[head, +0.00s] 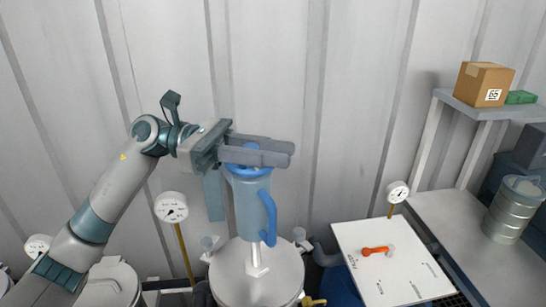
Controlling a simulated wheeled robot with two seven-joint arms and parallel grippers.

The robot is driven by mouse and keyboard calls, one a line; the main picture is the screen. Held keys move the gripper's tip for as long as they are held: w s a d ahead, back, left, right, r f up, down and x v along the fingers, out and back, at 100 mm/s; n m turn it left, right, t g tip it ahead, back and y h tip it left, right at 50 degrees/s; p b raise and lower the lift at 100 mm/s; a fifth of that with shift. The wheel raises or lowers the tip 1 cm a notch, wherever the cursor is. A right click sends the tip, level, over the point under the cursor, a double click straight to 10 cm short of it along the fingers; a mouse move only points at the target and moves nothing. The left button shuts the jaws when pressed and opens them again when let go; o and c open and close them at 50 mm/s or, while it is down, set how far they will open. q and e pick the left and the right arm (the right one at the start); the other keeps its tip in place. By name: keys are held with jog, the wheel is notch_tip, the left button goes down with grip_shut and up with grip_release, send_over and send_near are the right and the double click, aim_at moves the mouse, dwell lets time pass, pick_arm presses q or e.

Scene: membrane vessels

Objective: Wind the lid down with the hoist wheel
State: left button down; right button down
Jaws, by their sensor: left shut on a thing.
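My left gripper (262,152) comes in from the left, its two long grey fingers level. It is shut on the blue top piece (250,146) of an upright blue-grey cylinder (250,200). The cylinder has a blue rim and a blue loop (268,218) like a handle on its right side. Below it is a round grey vessel top (232,273) with a pale upright fitting (257,260) in its middle. The fingers hide part of the blue top. I cannot tell which blue part is the hoist wheel. My right gripper is not in view.
A dial gauge (171,207) on a yellow stem stands left of the vessel. Right are another gauge (397,191) and a white panel (395,265) with an orange handle (377,251). A shelf (459,101) holds a cardboard box (484,84). A ribbed metal canister (513,212) stands far right.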

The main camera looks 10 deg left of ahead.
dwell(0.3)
pick_arm(q)
jog(key=c, duration=1.5)
grip_release()
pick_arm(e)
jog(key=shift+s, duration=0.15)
pick_arm(q)
jog(key=shift+a, duration=0.15)
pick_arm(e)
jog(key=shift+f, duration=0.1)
